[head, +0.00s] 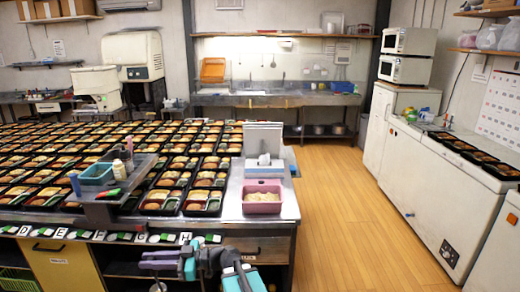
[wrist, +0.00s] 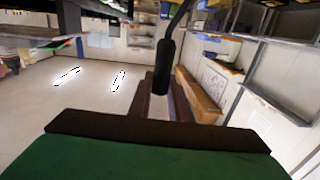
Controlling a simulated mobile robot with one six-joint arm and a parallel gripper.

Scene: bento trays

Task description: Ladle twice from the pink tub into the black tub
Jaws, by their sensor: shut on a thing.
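The pink tub (head: 262,208) stands near the table's right front corner, with pale food (head: 262,197) inside. I cannot pick out a separate black tub; many black bento trays (head: 203,203) with food cover the table to the left. My gripper (head: 160,264) is low in front of the table, left of and nearer than the pink tub. In the wrist view, its fingers (wrist: 165,105) are shut on a black handle (wrist: 163,70) with a thin dark rod, which looks like the ladle's.
A raised dark stand (head: 112,195) with a teal basket (head: 97,174) and bottles is left of the pink tub. A white box-like item (head: 263,138) stands behind the tub. The wooden floor (head: 345,215) to the right is clear, up to white freezers (head: 430,185).

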